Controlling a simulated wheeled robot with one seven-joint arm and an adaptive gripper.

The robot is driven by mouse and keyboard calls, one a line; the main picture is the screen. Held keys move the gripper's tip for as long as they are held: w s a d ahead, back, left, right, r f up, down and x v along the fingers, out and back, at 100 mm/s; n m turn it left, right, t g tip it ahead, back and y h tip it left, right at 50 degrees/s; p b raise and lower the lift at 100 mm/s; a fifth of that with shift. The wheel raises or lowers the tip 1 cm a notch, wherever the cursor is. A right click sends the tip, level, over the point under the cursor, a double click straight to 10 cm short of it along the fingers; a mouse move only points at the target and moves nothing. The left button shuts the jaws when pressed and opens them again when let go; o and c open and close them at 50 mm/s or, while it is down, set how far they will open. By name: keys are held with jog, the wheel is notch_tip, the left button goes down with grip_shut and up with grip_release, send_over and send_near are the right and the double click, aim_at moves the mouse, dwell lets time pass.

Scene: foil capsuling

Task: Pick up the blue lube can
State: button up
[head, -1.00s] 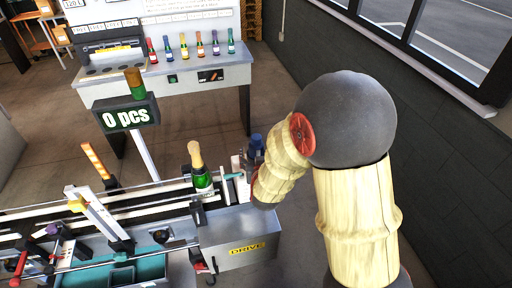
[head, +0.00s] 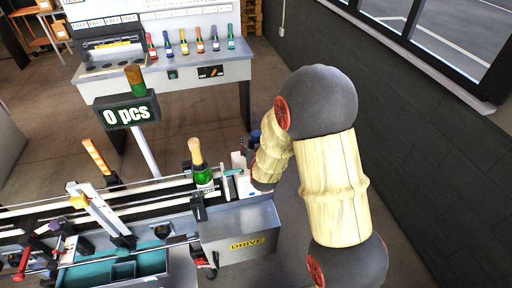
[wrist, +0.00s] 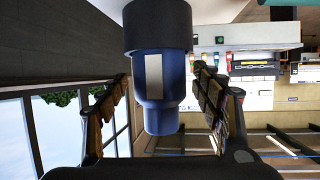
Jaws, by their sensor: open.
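The blue lube can (wrist: 162,75) fills the upper middle of the wrist view. It has a blue body, a pale label patch and a wide black end at the top of that view. My gripper (wrist: 160,82) is open, with one finger on each side of the can. Gaps show between the fingers and the can, so it is not clamped. In the head view only a small blue patch (head: 255,138) shows beside my arm, likely the can; my arm hides the rest and my gripper.
A green bottle with a gold top (head: 201,167) stands on the conveyor left of my arm. The grey DRIVE box (head: 238,229) is below it. A counter sign (head: 126,112) stands further left. A bench (head: 180,73) with several small bottles is behind.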

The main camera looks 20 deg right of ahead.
jog(key=shift+c, duration=0.9)
jog(key=c, duration=1.1)
jog(key=shift+c, duration=0.2)
